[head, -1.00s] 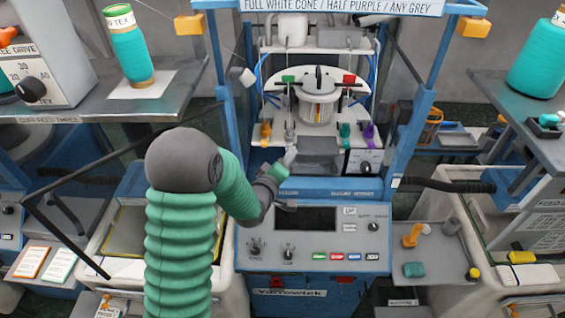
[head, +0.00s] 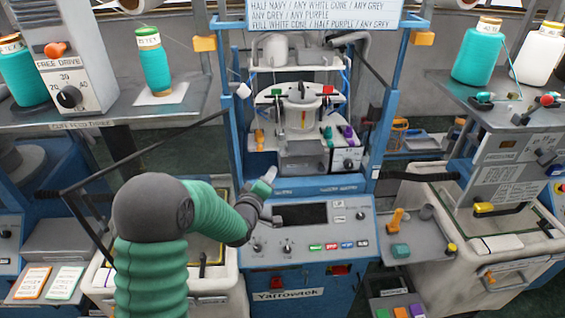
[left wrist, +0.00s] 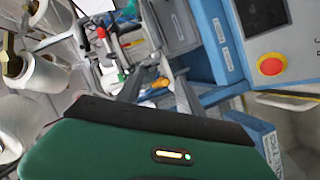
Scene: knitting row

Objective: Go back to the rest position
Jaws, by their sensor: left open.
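My left arm (head: 152,225) comes up from the bottom left, with a grey elbow and a green sleeve. My left gripper (head: 267,178) is small in the head view, in front of the blue knitting machine at the upper left of its control panel (head: 320,236). In the left wrist view, two dark fingers stand apart above the green housing (left wrist: 155,150), with no held object visible between them. Whether the gripper touches the machine cannot be told. My right gripper is not in view.
A teal yarn cone (head: 154,68) stands on the left shelf; teal (head: 477,55) and white (head: 537,52) cones stand on the right one. A sign (head: 322,15) hangs above the machine. A red button (left wrist: 271,66) shows in the left wrist view. A black bar crosses the left side.

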